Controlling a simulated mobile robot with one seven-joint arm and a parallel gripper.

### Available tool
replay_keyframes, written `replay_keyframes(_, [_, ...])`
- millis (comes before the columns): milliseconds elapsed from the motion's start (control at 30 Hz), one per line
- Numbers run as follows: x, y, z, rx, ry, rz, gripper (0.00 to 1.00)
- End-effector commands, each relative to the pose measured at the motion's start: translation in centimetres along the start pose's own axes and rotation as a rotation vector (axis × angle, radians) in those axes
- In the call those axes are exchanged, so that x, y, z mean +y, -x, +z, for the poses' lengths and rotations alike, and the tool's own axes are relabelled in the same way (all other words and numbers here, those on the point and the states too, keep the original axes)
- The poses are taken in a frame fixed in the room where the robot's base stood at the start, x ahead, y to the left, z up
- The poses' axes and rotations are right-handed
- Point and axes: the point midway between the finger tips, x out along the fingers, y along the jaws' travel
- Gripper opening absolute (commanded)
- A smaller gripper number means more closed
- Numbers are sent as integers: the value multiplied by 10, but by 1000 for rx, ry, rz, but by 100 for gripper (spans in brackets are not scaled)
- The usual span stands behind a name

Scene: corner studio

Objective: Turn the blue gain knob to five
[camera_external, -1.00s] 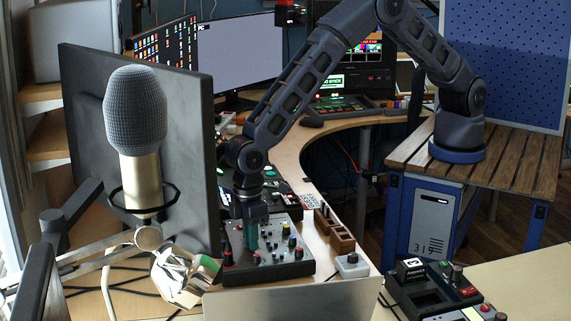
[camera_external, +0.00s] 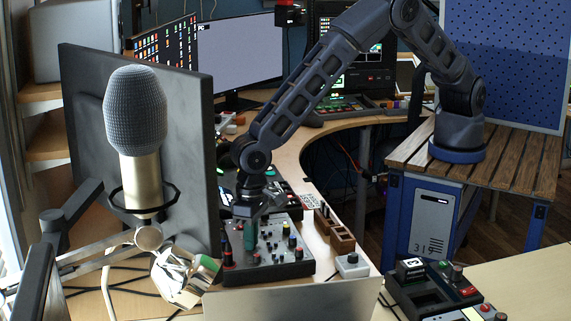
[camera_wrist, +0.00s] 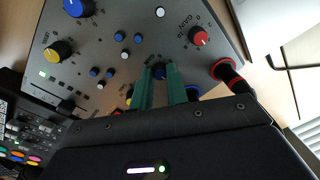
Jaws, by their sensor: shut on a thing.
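The mixer (camera_external: 285,271) is a grey panel with coloured knobs. It also fills much of the wrist view (camera_wrist: 115,72). My gripper (camera_external: 251,247) points down onto its left half. A larger blue knob (camera_wrist: 78,7) with a white pointer line shows at the top left, apart from the fingers.
In the wrist view a red knob (camera_wrist: 199,37) and a yellow knob (camera_wrist: 58,51) sit on the panel. A red-ringed plug (camera_wrist: 227,72) stands close right of the fingers. A microphone (camera_external: 135,120) and monitor (camera_external: 190,150) stand left of my arm.

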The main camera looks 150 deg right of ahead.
Motion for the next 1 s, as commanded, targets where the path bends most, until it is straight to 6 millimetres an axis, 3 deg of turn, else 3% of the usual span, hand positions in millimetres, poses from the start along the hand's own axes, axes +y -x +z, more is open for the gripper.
replay_keyframes(700, [-1,1,0,5,-73,-2,0])
replay_keyframes(733, [-1,1,0,5,-73,-2,20])
replay_keyframes(800, [-1,1,0,5,-73,-1,33])
replay_keyframes(833, [-1,1,0,5,-73,-1,37])
replay_keyframes(1000, [0,0,0,4,-73,-1,37])
